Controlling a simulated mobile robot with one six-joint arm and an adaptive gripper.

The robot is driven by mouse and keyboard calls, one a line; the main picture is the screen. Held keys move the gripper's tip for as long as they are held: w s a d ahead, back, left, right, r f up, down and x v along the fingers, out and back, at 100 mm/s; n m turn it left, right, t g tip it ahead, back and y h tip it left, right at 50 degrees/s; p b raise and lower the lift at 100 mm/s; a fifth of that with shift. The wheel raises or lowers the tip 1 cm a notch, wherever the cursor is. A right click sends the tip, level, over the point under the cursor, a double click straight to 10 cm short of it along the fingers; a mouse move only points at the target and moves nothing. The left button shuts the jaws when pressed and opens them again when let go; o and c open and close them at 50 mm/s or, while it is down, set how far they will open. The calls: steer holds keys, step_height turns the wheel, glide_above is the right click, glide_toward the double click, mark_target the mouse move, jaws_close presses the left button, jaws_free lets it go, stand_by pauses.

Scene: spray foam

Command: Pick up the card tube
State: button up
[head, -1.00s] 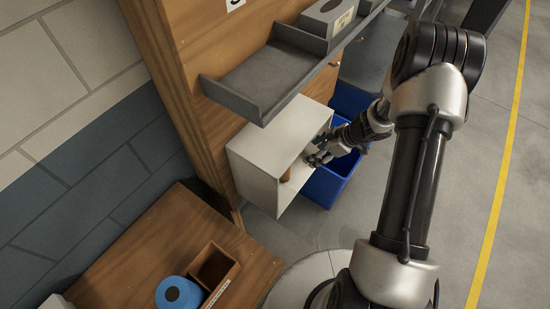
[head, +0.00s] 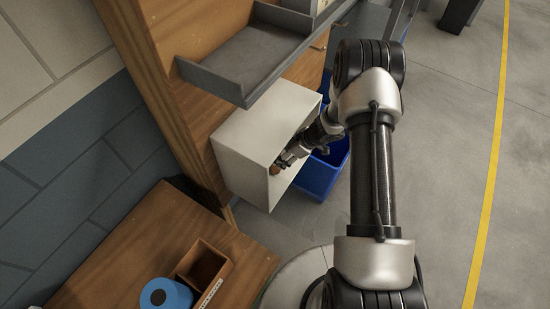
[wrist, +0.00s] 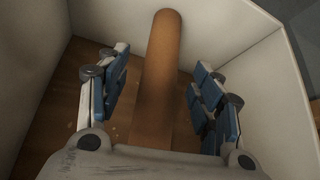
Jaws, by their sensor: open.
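The card tube (wrist: 160,80) is a plain brown cylinder inside a white open-fronted box (head: 262,130). In the wrist view it stands between the two blue-padded fingers of my gripper (wrist: 158,95), with a gap on each side. Its near end is hidden behind the gripper body. In the head view only a small brown part of the tube (head: 275,170) shows at the box opening, beside my gripper (head: 287,160). My gripper is open and reaches into the box.
White box walls (wrist: 262,75) stand close on both sides of the fingers. A grey metal tray (head: 235,60) juts out above the box. A blue bin (head: 322,175) stands right of it. A wooden table (head: 130,250) holds a blue roll (head: 165,296) and a small wooden box (head: 205,268).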

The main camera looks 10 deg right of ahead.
steer(key=b+x, duration=0.1)
steer(key=x, duration=0.3)
steer(key=shift+s, duration=0.15)
steer(key=shift+r, duration=0.15)
steer(key=shift+c, duration=0.5)
steer(key=c, duration=1)
steer(key=shift+r, duration=0.1)
